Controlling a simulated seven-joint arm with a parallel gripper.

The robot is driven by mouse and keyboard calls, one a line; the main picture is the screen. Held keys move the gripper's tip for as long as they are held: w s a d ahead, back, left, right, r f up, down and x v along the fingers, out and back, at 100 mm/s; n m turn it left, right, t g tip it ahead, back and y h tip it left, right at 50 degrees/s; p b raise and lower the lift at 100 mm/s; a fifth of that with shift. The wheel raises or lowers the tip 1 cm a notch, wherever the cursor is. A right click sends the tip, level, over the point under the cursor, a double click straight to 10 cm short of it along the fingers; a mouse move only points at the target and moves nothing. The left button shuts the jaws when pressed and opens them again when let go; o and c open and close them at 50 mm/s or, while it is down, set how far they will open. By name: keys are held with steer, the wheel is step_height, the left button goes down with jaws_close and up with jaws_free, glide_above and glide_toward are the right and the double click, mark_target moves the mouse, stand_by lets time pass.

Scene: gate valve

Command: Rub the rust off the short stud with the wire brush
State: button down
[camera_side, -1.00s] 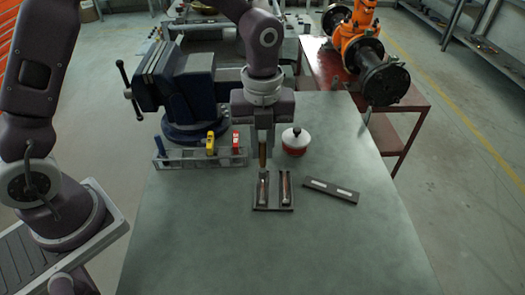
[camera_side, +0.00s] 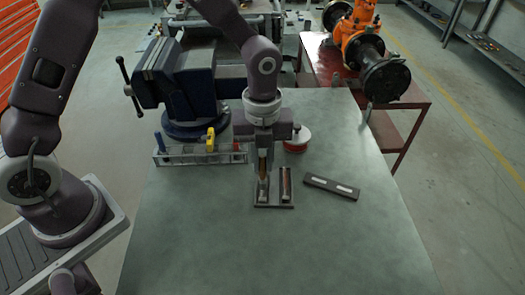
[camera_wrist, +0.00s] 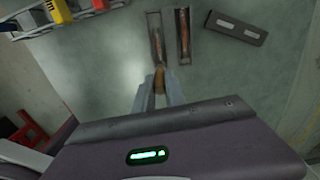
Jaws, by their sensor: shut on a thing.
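My gripper (camera_side: 263,158) is shut on the wire brush, whose brown handle (camera_side: 262,167) points down. In the wrist view the handle (camera_wrist: 159,82) shows between the fingers. The right stud (camera_side: 286,186) is clear of the gripper and looks reddish brown in the wrist view (camera_wrist: 184,35). I cannot tell which stud is shorter.
A dark bar with two pale labels (camera_side: 331,187) lies to the right. A red-and-white tin (camera_side: 298,144) stands behind, partly hidden by my arm. A grey rack (camera_side: 178,161) with coloured tools and a blue vise (camera_side: 185,85) are at back left. The front table is clear.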

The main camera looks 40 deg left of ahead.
mark_target(263, 178)
step_height(263, 178, down, 3)
steer(key=shift+r, duration=0.2)
steer(key=shift+w+a+f, duration=0.1)
steer(key=shift+f, duration=0.2)
steer(key=shift+w+a+f, duration=0.25)
steer(key=shift+w+a, duration=0.3)
steer(key=shift+w, duration=0.05)
steer(key=shift+w+a, duration=0.75)
steer(key=shift+w, duration=0.15)
steer(key=shift+w+a, duration=0.7)
steer(key=shift+w, duration=0.2)
steer(key=shift+s+d+r, duration=0.1)
steer(key=shift+s+d, duration=0.95)
steer(key=shift+s, duration=0.2)
steer(key=shift+s+d+r, duration=0.1)
steer(key=shift+s+d, duration=0.95)
steer(key=shift+s, duration=0.2)
steer(key=shift+r, duration=3.95)
